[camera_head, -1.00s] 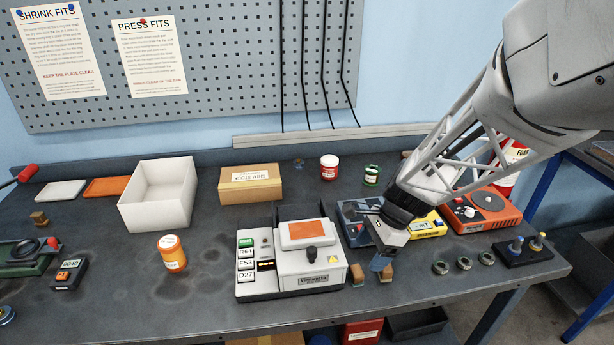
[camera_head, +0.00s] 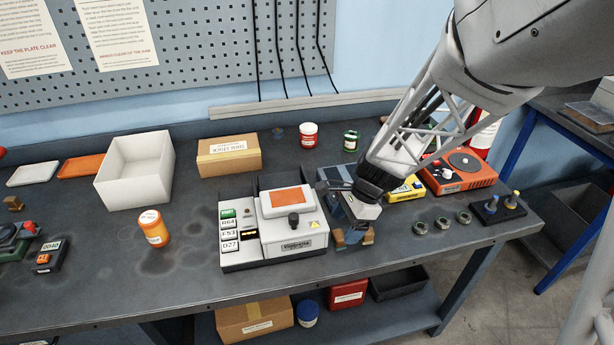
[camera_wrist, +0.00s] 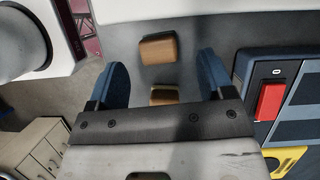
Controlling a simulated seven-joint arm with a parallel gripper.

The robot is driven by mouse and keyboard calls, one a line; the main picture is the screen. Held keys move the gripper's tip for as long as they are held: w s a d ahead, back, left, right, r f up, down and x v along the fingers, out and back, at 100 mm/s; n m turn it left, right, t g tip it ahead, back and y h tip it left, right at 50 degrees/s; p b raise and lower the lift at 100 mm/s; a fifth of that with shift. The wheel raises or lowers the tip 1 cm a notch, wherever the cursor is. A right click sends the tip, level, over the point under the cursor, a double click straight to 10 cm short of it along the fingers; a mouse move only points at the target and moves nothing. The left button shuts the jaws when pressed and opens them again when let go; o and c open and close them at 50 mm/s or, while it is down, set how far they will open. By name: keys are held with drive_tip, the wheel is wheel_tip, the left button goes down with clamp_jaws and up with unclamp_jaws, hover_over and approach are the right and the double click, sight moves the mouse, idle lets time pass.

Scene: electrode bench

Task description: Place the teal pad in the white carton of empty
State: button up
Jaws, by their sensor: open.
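No teal pad can be made out in either view. The white carton (camera_head: 106,184) stands open at the left-centre back of the bench, and its visible inside looks empty. My gripper (camera_head: 355,237) is low over the bench, right of the white and grey machine and far right of the carton. In the wrist view my gripper (camera_wrist: 161,82) is open, with its blue fingers apart. Two tan-brown blocks, one farther out (camera_wrist: 158,48) and one nearer (camera_wrist: 164,95), appear in the gap between the fingers. Neither is gripped.
The white and grey machine (camera_head: 315,243) with an orange top stands left of my gripper. An orange jar (camera_head: 153,230), a cardboard box (camera_head: 228,160) and flat grey (camera_head: 33,174) and orange (camera_head: 80,166) pieces lie farther left. Metal nuts (camera_head: 442,224) lie right.

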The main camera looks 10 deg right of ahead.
sight(340, 234)
drive_tip(key=shift+x, duration=2.2)
drive_tip(key=c, duration=1.1)
drive_tip(key=shift+r, duration=0.15)
wheel_tip(340, 234, up, 28)
drive_tip(key=shift+f, duration=0.15)
